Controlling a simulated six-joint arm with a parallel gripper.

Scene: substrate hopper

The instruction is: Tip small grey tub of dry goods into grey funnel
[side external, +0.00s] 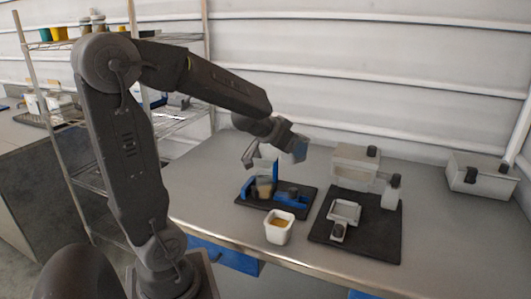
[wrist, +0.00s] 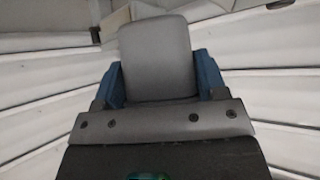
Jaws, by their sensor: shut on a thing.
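My gripper (side external: 293,147) is raised above the blue stand and tilted. In the wrist view its blue fingers (wrist: 160,80) are on either side of a plain grey, round-cornered small tub (wrist: 155,52), and it is shut on the tub. The tub's opening and contents are hidden in the wrist view. Below and left of the gripper, a pale grey funnel (side external: 263,163) appears at the blue stand (side external: 294,200), over a clear jar (side external: 264,187) with brown contents. The funnel's inside cannot be made out.
A white tub (side external: 278,234) with yellow contents stands in front of the blue stand. To the right, a black mat (side external: 375,235) holds a scale-like device (side external: 345,212) and a bottle (side external: 392,191). Grey boxes (side external: 353,165) stand behind. A wire shelf is at back left.

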